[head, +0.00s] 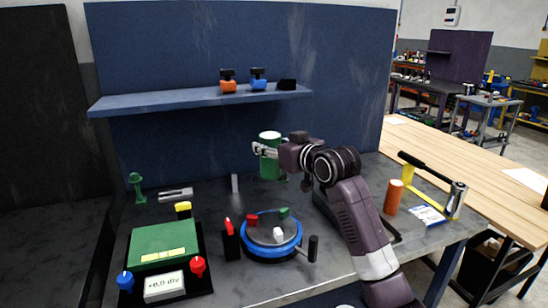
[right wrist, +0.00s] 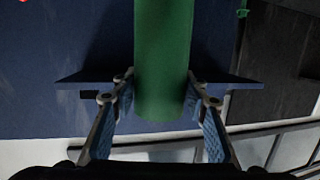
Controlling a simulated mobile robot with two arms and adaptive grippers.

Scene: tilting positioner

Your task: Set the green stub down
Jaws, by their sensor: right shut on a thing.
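The green stub (head: 270,170) is an upright green cylinder with a pale top, at the back middle of the bench in the head view. My right gripper (head: 265,150) is shut around its upper part. In the right wrist view the green stub (right wrist: 162,45) lies between the two blue-padded fingers. I cannot tell whether its lower end touches the bench or hangs just above it. My left gripper is not in view.
A blue-rimmed turntable (head: 270,252) with small coloured pieces stands in front. A green-topped control box (head: 163,240) is at left. An orange cylinder (head: 393,197) and a yellow-and-black tool (head: 430,185) are at right. A shelf (head: 180,100) overhangs the back. Bench around the light upright block (head: 235,184) is clear.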

